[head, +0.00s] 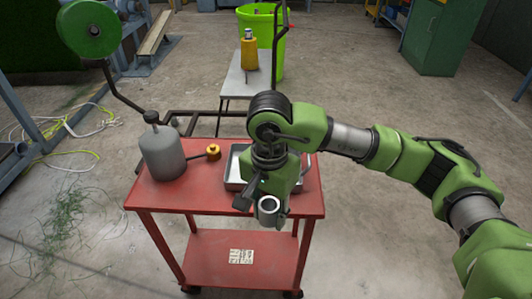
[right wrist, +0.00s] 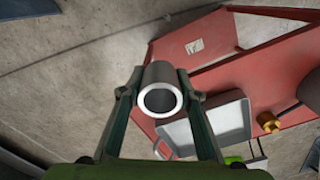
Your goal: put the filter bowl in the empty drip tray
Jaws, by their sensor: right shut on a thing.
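The filter bowl (head: 268,205) is a short, hollow metal cylinder, also seen in the right wrist view (right wrist: 161,76). My right gripper (right wrist: 159,93) is shut on it, with one finger on each side. It holds the bowl in the air near the front edge of the red cart. The drip tray (head: 233,166) is a shallow grey metal tray on the cart top, partly hidden by my right arm in the head view. In the right wrist view the tray (right wrist: 228,118) lies beside the bowl, and its visible floor is bare. My left gripper is not in view.
On the red cart (head: 215,211), a grey canister (head: 163,155) stands left of the tray, with a small brass fitting (head: 213,151) between them. A bench with a yellow bottle (head: 249,52) and a lime bin (head: 268,35) stand behind. Loose hoses lie on the floor at left.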

